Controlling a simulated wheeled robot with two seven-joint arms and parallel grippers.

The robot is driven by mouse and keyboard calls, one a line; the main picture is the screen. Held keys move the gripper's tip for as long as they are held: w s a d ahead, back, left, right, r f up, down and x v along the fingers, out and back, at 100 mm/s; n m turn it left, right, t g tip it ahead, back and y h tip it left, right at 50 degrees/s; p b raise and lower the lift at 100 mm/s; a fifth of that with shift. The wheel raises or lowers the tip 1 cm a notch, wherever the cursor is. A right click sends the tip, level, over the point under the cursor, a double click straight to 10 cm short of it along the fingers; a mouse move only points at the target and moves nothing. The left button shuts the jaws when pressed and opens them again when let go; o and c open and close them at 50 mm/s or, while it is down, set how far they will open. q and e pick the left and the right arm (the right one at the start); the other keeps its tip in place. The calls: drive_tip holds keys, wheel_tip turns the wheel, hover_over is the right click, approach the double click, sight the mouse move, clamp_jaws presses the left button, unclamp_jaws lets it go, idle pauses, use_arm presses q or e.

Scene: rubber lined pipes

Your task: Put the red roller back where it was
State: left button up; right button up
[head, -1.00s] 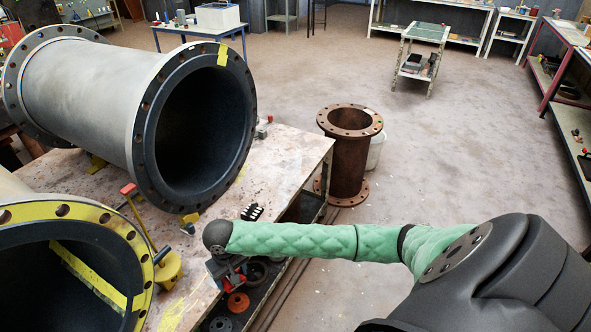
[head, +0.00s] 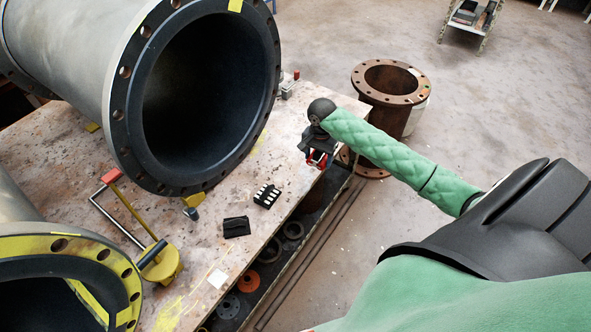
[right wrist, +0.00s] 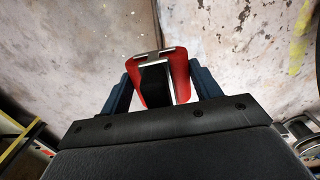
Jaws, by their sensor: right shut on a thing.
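My right gripper (head: 317,160) is over the table's right edge in the head view. In the right wrist view its two blue-grey fingers (right wrist: 160,90) are shut on a red thing (right wrist: 180,72) with a black middle and a metal top. It may be the red roller; its full shape is hidden. It also shows as a small red thing (head: 318,157) under the wrist in the head view. My left gripper is not in view.
The scuffed table (head: 215,185) holds a large black-lined pipe (head: 128,75), a black block with white marks (head: 267,196), a flat black piece (head: 236,226) and a yellow round thing (head: 163,267). A shelf below holds discs (head: 228,306). A rusty flanged pipe (head: 392,85) stands beyond.

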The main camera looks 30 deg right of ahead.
drive_tip(key=shift+d+m, duration=0.3)
drive_tip(key=shift+d, duration=0.45)
drive_tip(key=shift+w+d+f, duration=0.1)
drive_tip(key=shift+w+d, duration=0.05)
drive_tip(key=shift+d, duration=0.05)
drive_tip(key=p, duration=0.3)
hover_over(295, 169)
wheel_tip(295, 169, down, 7)
drive_tip(key=shift+w+r, duration=0.1)
drive_tip(key=shift+r, duration=0.1)
drive_tip(key=shift+f+p, duration=0.75)
drive_tip(key=shift+f, duration=1.35)
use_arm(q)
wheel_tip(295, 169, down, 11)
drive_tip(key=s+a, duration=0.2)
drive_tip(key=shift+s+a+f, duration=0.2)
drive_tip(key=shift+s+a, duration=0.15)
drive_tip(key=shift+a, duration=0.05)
use_arm(e)
drive_tip(key=o, duration=0.9)
drive_tip(key=shift+f, duration=0.1)
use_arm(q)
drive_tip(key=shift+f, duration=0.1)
use_arm(e)
drive_tip(key=shift+o, duration=0.7)
